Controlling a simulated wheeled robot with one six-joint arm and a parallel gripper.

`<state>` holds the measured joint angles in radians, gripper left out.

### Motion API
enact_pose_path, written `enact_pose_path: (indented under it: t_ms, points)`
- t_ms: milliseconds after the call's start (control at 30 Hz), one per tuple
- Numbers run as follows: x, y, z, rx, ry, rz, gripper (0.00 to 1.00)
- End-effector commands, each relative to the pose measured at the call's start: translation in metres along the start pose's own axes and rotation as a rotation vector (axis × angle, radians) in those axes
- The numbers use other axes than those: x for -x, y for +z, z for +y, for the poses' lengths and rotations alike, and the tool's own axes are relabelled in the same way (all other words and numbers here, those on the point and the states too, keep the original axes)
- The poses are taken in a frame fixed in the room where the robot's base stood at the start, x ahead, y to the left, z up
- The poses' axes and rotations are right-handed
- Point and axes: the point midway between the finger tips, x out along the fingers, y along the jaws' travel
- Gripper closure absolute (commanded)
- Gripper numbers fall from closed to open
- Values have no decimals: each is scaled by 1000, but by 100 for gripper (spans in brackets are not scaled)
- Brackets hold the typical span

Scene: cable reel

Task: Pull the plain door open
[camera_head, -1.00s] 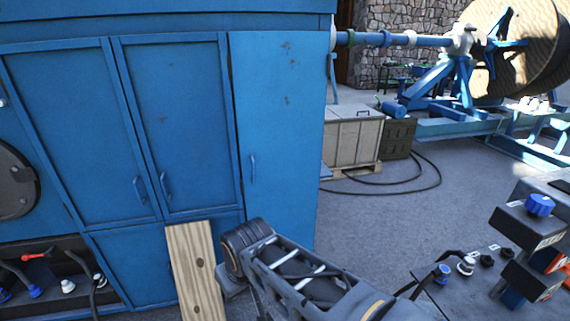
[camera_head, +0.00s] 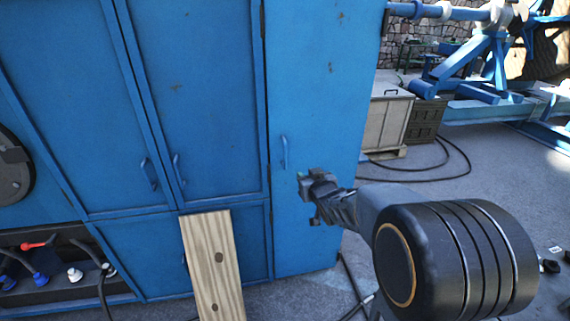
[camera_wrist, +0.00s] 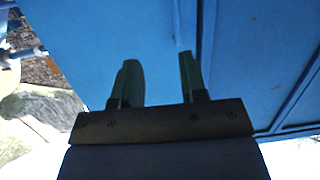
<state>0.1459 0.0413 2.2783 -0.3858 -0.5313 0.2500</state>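The plain door (camera_head: 315,100) is the flat blue panel at the right end of the blue cabinet, without a raised frame, and it looks closed. Its slim vertical blue handle (camera_head: 284,152) is near its left edge. My gripper (camera_head: 306,190) is in front of this door, just below and right of the handle, apart from it. In the wrist view, my gripper (camera_wrist: 160,65) has its two fingers spread with nothing between them. The handle (camera_wrist: 178,25) shows there beyond the fingertips, nearer the right finger, against the plain door (camera_wrist: 110,35).
Framed cabinet doors (camera_head: 205,90) with their own handles are to the left. A wooden plank (camera_head: 212,265) leans against the cabinet's lower front. Black cable (camera_head: 445,165) lies on the floor by a pale crate (camera_head: 388,122) at right. The floor right of the cabinet is mostly open.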

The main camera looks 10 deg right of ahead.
Motion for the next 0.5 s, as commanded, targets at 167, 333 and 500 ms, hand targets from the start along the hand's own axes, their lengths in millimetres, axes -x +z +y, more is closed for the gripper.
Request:
enact_pose_path:
  t_ms: [167,333,500]
  points:
    - [-24,10,-4,-13,-85,162,61]
    - [-35,8,-9,-21,-131,235,61]
    - [-56,2,-13,-23,-141,249,61]
